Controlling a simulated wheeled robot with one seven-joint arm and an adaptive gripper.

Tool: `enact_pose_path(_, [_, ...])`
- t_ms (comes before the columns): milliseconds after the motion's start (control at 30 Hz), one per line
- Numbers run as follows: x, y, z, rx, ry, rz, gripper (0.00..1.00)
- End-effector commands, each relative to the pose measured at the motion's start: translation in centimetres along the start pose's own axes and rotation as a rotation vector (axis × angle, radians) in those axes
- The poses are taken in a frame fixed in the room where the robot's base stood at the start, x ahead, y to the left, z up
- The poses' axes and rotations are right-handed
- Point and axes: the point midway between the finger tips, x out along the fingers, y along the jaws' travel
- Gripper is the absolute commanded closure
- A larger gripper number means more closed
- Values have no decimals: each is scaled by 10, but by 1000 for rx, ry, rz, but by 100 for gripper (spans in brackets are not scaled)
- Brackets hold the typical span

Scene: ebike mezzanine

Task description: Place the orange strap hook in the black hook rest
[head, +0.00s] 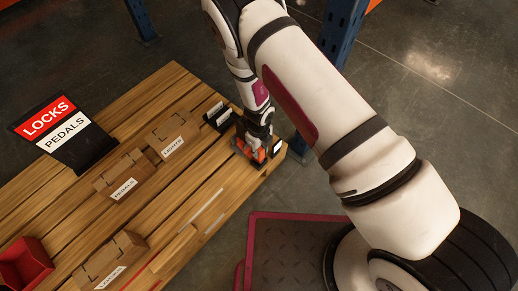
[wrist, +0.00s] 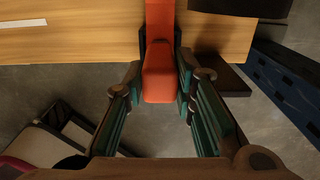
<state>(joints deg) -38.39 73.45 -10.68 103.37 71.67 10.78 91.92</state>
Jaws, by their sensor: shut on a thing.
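The orange strap hook (wrist: 158,78) is between the fingers of my gripper (wrist: 158,90) in the wrist view, and the fingers are shut on it. In the head view my gripper (head: 257,147) is low over the right end of the wooden table, with a little of the orange hook (head: 260,155) showing. A black item (head: 218,116), which may be the black hook rest, stands on the table just left of my gripper. In the wrist view dark parts flank the hook's far end; I cannot tell whether the hook touches a rest.
Cardboard boxes (head: 124,175) stand along the wooden table (head: 160,95). A sign reading LOCKS and PEDALS (head: 62,132) is at the left, and a red bin (head: 25,265) at lower left. A blue rack post (head: 340,35) rises behind the table's right end.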

Motion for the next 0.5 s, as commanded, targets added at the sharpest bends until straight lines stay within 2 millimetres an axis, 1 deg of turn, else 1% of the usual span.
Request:
enact_pose_path(67, [3,0,0,0,0,0,100])
enact_pose_path(100, [2,0,0,0,0,0,66])
enact_pose_path(133, [2,0,0,0,0,0,60])
enact_pose_path(167, [2,0,0,0,0,0,55])
enact_pose_path(500, [0,0,0,0,0,0,55])
